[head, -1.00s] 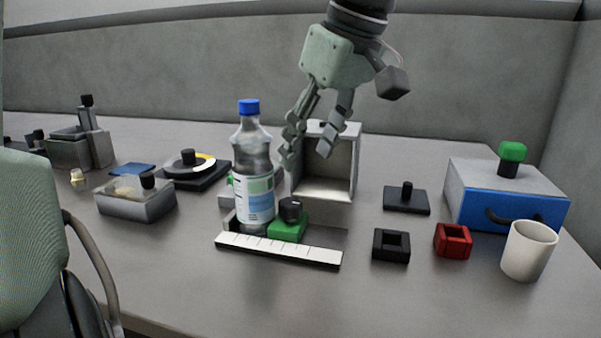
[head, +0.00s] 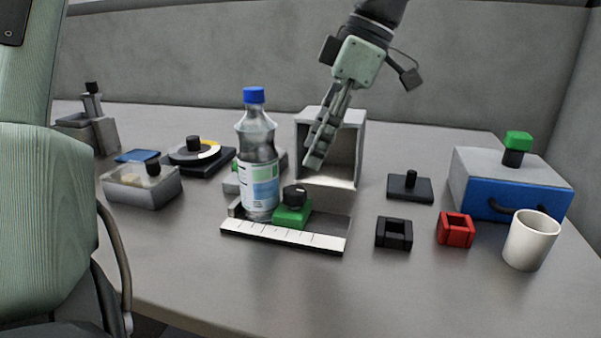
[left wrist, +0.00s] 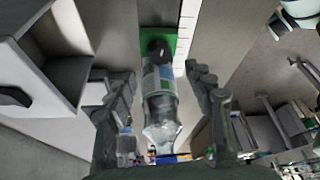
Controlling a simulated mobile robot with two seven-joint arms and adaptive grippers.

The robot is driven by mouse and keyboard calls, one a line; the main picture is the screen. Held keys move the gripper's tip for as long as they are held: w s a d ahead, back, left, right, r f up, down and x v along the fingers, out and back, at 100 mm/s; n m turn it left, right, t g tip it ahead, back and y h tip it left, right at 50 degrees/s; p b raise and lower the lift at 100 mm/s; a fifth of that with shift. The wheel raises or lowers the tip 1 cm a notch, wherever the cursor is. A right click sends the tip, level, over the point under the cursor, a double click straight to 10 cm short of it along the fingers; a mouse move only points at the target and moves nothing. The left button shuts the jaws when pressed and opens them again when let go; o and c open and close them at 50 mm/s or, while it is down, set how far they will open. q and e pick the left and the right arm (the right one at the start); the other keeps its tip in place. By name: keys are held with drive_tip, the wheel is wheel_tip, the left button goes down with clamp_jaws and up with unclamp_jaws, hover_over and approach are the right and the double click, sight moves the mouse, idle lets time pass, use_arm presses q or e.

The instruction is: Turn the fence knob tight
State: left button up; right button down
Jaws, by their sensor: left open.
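The fence knob (head: 294,194) is a black round knob on a green block (head: 291,214), on a grey tray behind a white ruled strip (head: 285,236). A clear bottle with a blue cap (head: 258,160) stands upright just left of it. My left gripper (head: 316,158) hangs above and behind the knob, in front of the grey open box, apart from everything. In the left wrist view the gripper (left wrist: 160,88) is open and empty; the bottle (left wrist: 160,100) shows between its fingers, and the knob (left wrist: 159,49) lies beyond. My right gripper is not in view.
A grey open box (head: 361,150) stands behind the tray. To the right are a black plate with a peg (head: 410,188), a black holder (head: 394,233), a red holder (head: 456,229), a white cup (head: 531,240) and a blue-fronted box (head: 500,190). The front table is clear.

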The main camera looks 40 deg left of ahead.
sight(295, 189)
use_arm(q)
drive_tip(key=x, duration=0.7)
drive_tip(key=shift+s+a+f, duration=0.1)
drive_tip(key=shift+f, duration=0.1)
drive_tip(key=c, duration=1.2)
